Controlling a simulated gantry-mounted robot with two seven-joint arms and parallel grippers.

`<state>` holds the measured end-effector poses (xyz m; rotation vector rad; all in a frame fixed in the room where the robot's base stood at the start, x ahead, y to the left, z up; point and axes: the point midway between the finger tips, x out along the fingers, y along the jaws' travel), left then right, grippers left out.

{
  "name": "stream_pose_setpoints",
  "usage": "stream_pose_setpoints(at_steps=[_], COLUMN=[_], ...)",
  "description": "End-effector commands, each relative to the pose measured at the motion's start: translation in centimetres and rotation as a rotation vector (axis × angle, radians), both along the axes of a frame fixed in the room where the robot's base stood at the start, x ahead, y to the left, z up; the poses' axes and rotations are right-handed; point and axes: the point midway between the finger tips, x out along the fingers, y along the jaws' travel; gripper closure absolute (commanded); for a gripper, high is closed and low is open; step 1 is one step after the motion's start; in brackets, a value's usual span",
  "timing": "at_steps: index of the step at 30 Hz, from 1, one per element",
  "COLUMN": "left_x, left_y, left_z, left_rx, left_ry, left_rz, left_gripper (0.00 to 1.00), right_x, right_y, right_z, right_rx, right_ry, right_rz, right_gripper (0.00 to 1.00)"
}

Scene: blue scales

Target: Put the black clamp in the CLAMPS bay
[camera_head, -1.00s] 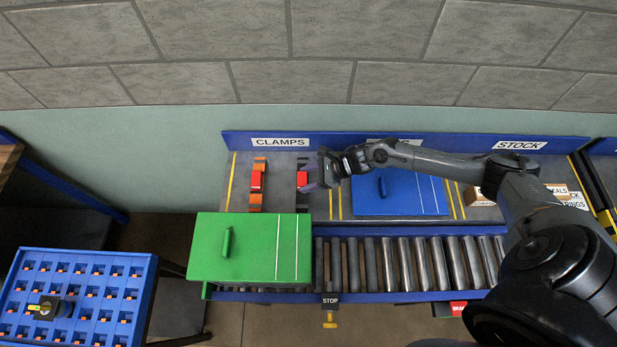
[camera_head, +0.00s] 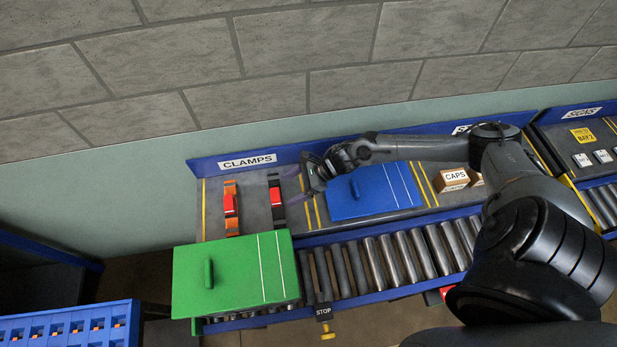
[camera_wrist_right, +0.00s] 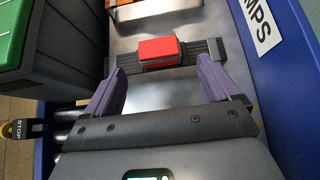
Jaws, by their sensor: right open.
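The black clamp (camera_head: 276,202), with a red block at its middle, lies on the grey floor of the CLAMPS bay (camera_head: 255,219), right of an orange clamp (camera_head: 231,208). My right gripper (camera_head: 294,184) is just right of the black clamp, open and empty. In the right wrist view, the black clamp (camera_wrist_right: 160,52) lies crosswise just beyond the spread purple fingers of the gripper (camera_wrist_right: 160,70), with nothing held between them. My left gripper is not in view.
A green lidded box (camera_head: 235,275) stands on the roller conveyor (camera_head: 385,260) in front of the bay. A blue lid or box (camera_head: 370,192) lies in the neighbouring bay, below my right arm. A CAPS carton (camera_head: 453,179) is further right. A blue back wall (camera_head: 215,172) edges the bays.

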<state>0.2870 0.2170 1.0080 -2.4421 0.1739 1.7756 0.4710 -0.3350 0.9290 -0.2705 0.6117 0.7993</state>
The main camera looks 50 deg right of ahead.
Motion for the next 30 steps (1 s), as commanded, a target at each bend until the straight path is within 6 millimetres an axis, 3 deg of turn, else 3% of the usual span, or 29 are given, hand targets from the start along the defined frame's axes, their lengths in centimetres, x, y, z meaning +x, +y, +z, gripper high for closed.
stream_pose_setpoints(at_steps=[12,30], left_x=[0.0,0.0], left_y=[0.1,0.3], left_z=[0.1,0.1], left_rx=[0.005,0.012], left_ry=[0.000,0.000], left_rz=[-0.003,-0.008], left_gripper=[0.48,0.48], right_x=[-3.4,-3.8], right_y=[-3.6,-4.1], right_z=[3.6,4.3], right_rx=[-0.002,0.002], right_ry=[0.002,0.000], right_rz=[0.001,0.002], right_gripper=[0.11,0.11])
